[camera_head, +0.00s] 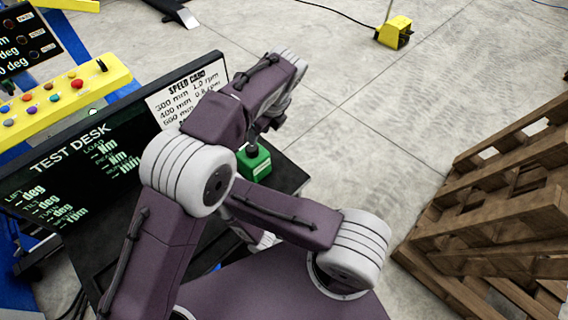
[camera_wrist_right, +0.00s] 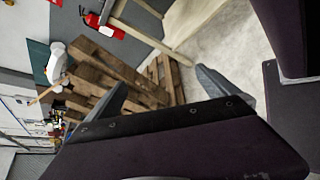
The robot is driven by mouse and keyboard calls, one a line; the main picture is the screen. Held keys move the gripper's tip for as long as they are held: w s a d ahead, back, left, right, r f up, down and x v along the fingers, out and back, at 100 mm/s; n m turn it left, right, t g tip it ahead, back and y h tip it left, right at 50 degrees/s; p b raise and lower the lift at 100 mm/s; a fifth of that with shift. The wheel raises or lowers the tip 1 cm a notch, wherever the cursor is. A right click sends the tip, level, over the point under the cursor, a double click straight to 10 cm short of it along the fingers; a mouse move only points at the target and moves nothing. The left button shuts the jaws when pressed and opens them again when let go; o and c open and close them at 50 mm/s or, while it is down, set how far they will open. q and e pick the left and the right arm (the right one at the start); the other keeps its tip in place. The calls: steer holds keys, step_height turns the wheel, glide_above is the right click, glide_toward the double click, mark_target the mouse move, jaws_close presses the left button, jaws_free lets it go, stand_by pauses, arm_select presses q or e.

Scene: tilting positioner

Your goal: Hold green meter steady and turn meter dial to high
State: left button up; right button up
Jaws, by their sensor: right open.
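The green meter (camera_head: 254,164) stands on the dark desk top in the head view, partly hidden by my arm. A small dark part shows on top of it; I cannot make out a dial setting. A purple arm reaches over the desk, and its dark gripper (camera_head: 270,121), which I take as my left, is just above and beyond the meter. Its fingers are too hidden to show whether they are open or touching the meter. My right gripper (camera_wrist_right: 162,78) is open and empty in the right wrist view, with the meter out of sight there.
The test desk screen (camera_head: 70,165) and a speed chart (camera_head: 185,92) stand left of the meter. A yellow button panel (camera_head: 60,100) is further left. Wooden pallets (camera_head: 500,210) stand at the right and also show in the right wrist view (camera_wrist_right: 125,72). Open floor lies between.

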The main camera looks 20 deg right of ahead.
steer(key=a+r+m, duration=0.2)
steer(key=a+m, duration=0.1)
steer(key=m, duration=0.1)
steer(key=n+t+h, duration=0.3)
steer(key=n+t, duration=1.2)
steer(key=n, duration=1.1)
glide_toward(243, 166)
steer(key=x, duration=0.5)
steer(key=shift+d, duration=0.2)
steer(key=x, duration=0.9)
steer(key=shift+d, duration=0.2)
steer(key=c, duration=1.9)
